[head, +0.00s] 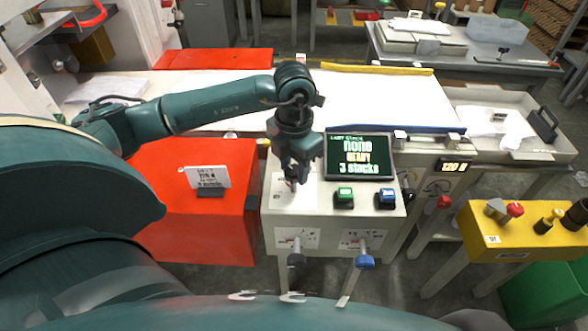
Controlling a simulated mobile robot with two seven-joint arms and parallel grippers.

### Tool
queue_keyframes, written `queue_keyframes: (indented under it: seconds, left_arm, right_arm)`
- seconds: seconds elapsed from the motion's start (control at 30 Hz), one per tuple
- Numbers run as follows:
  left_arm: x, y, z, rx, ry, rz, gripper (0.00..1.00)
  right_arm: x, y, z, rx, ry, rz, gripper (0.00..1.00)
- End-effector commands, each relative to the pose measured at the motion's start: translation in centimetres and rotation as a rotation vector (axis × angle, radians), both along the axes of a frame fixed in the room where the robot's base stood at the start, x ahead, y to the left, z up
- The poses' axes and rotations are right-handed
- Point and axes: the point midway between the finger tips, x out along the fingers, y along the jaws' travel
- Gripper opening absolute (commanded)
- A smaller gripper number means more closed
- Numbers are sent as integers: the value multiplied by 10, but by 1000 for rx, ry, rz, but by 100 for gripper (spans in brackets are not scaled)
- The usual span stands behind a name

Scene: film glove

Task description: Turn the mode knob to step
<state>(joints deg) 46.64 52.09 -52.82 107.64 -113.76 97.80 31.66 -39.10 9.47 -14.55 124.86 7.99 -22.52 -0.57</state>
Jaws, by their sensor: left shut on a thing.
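My left gripper (291,181) points down over the left part of the pale control panel (314,211). It is shut on what appears to be the mode knob, which sits on a white label plate (280,203). The fingers hide most of the knob, so I cannot tell which mode it points to. A dark screen (358,157) right of the gripper reads "LAST STACK none", "READY" and "3 stacks". My right gripper is not in view.
A green button (344,196) and a blue button (386,197) sit right of the gripper. Black (296,260) and blue (366,261) handles stick out at the panel's front. An orange-red cabinet (215,226) stands left. A yellow stand (530,238) stands right.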

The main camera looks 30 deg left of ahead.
Motion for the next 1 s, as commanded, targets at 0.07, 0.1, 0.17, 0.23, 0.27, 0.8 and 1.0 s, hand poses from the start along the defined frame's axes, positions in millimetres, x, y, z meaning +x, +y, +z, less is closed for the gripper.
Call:
queue_keyframes:
  seconds: [0.07, 0.1, 0.17, 0.23, 0.27, 0.8, 1.0]
  left_arm:
    - [1, 1, 0, 1, -4, -32, 15]
    - [1, 1, 0, 1, -4, -45, 15]
    - [1, 1, 0, 1, -4, -64, 15]
    - [1, 0, 1, 1, -4, -78, 15]
    - [1, 0, 1, 1, -3, -83, 15]
    - [1, 0, 1, 0, -4, -99, 40]
    - [1, 0, 1, 0, -2, -99, 56]
  right_arm:
    - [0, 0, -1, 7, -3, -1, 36]
    - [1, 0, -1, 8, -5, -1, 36]
    - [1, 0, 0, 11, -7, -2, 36]
    - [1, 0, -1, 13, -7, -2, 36]
    - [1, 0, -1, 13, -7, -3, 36]
    - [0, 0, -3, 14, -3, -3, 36]
    - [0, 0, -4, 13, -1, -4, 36]
